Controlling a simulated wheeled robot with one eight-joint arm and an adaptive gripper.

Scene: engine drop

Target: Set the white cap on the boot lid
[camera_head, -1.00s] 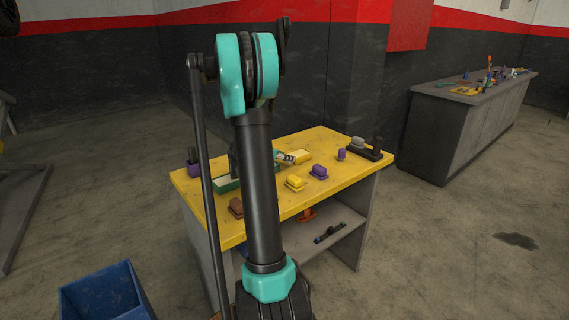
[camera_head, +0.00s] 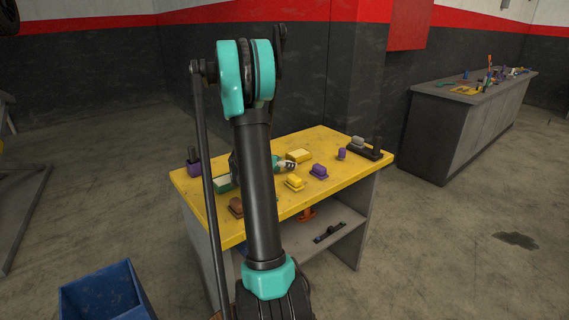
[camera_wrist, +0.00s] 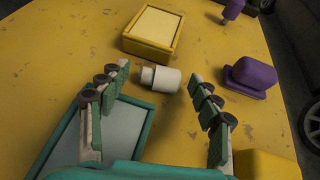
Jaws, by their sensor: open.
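The white cap (camera_wrist: 167,79) lies on its side on the yellow table in the wrist view, its narrower end pointing left. My gripper (camera_wrist: 158,73) is open, with its fingertips on either side of the cap; I cannot tell whether they touch it. No part is plainly marked as the boot lid. A yellow box with a cream top (camera_wrist: 153,29) lies just beyond the cap. A green-framed box with a pale top (camera_wrist: 118,128) lies nearer, partly hidden under my left finger. In the head view my arm hides part of the table.
A purple block on a base (camera_wrist: 249,77) stands right of my gripper. A yellow block (camera_head: 295,182), a brown block (camera_head: 236,206) and a dark tray (camera_head: 372,154) are also on the table (camera_head: 330,194). A blue bin (camera_head: 103,292) stands on the floor.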

